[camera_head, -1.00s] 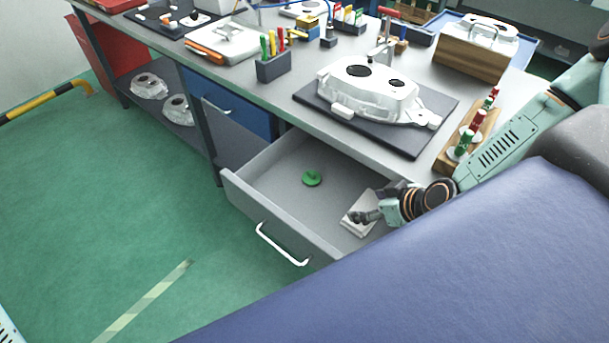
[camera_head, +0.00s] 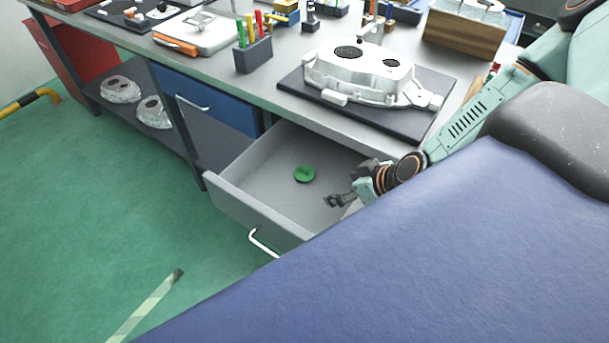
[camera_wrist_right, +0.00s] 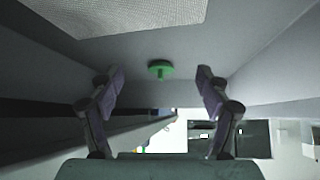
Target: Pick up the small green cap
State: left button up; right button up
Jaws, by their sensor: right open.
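The small green cap (camera_head: 304,174) lies on the floor of the open grey drawer (camera_head: 262,180). My right gripper (camera_head: 334,201) is over the right part of the drawer, to the right of the cap and apart from it. In the right wrist view the cap (camera_wrist_right: 160,69) shows between and beyond the two fingertips (camera_wrist_right: 160,74), which are spread apart with nothing between them. A pale flat piece in the drawer is mostly hidden behind my gripper and the blue surface. My left gripper is not in view.
The drawer's front wall and white handle (camera_head: 262,243) stand out from the bench. Above it, a large white casting (camera_head: 362,75) rests on a dark mat on the bench top (camera_head: 280,100). A blue drawer (camera_head: 208,98) is shut to the left.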

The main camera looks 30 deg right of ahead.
jog(key=b, duration=0.5)
send_near(304, 168)
jog(key=f, duration=0.1)
jog(key=w+f, duration=0.1)
jog(key=f, duration=0.2)
jog(key=shift+w, duration=0.3)
jog(key=shift+w+a+r, duration=0.1)
jog(key=shift+w+a, duration=0.25)
jog(key=shift+w, duration=0.15)
jog(key=shift+w+d+b, duration=0.1)
jog(key=shift+w+b, duration=0.35)
jog(key=b+x, duration=0.3)
jog(key=x, duration=0.1)
jog(key=shift+s, duration=0.15)
jog(key=shift+w+f+b, duration=0.4)
jog(key=shift+f, duration=0.1)
jog(key=shift+r, duration=0.1)
jog(key=shift+c, duration=0.3)
jog(key=c, duration=0.8)
